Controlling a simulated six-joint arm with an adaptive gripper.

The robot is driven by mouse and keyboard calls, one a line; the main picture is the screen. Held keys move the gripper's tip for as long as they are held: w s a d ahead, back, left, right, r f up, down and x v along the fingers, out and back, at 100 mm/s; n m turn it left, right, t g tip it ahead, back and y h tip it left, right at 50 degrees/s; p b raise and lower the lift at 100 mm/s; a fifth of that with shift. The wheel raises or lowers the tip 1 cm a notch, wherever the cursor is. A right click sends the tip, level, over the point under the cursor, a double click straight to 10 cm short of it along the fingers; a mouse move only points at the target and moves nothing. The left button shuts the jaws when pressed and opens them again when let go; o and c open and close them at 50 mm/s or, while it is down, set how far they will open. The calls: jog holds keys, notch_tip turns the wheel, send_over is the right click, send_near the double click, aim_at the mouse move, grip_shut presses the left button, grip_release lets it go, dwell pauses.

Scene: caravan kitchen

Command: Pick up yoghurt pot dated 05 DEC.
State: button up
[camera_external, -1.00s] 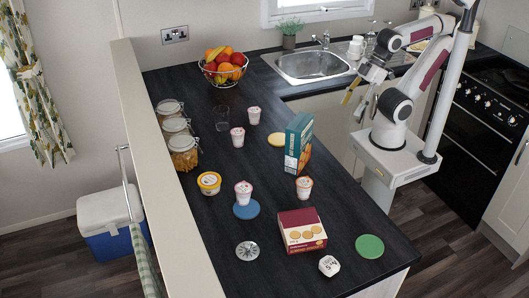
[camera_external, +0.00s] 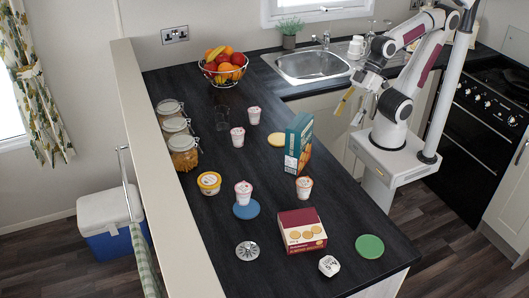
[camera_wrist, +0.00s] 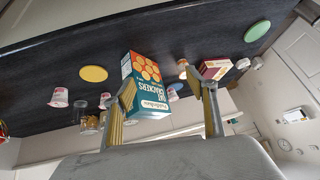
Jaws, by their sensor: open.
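Several small yoghurt pots stand upright on the dark worktop (camera_external: 205,225): one at the back (camera_external: 254,115), one just in front of it (camera_external: 237,137), one on a blue disc (camera_external: 243,192) and one near the cracker box (camera_external: 304,187). Their dates are too small to read, so I cannot tell which is 05 DEC. My gripper (camera_external: 352,107) is open and empty, right of the worktop and apart from every pot. In the wrist view its two fingers (camera_wrist: 165,90) stand apart, with a pink-and-white pot (camera_wrist: 59,97) off to the left.
A tall teal cracker box (camera_external: 298,143) stands between my gripper and the pots. A red biscuit box (camera_external: 302,231), yellow tub (camera_external: 209,183), glass (camera_external: 221,118), jars (camera_external: 183,152) and fruit bowl (camera_external: 223,69) are around.

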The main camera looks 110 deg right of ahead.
jog(key=w+a+t+y, duration=0.2)
jog(key=w+a, duration=0.6)
jog(key=m+t+h, duration=0.1)
jog(key=m+t, duration=0.1)
send_near(308, 182)
jog(key=w+a+r, duration=0.2)
jog(key=a+r, duration=0.1)
jog(key=a, duration=0.2)
jog(key=f+h, duration=0.1)
jog(key=f, duration=0.1)
jog(key=f+t+h, duration=0.1)
jog(key=h, duration=0.1)
jog(key=d+f+t+h, duration=0.1)
jog(key=f, duration=0.1)
jog(key=shift+w+f+m+h, duration=0.3)
jog(key=shift+w+m, duration=0.05)
jog(key=shift+m, duration=0.05)
jog(key=shift+s+d+f+t+h, duration=0.2)
jog(key=shift+d+t+h, duration=0.1)
jog(key=shift+h, duration=0.1)
jog(key=shift+x, duration=1.3)
jog(key=shift+f, duration=0.1)
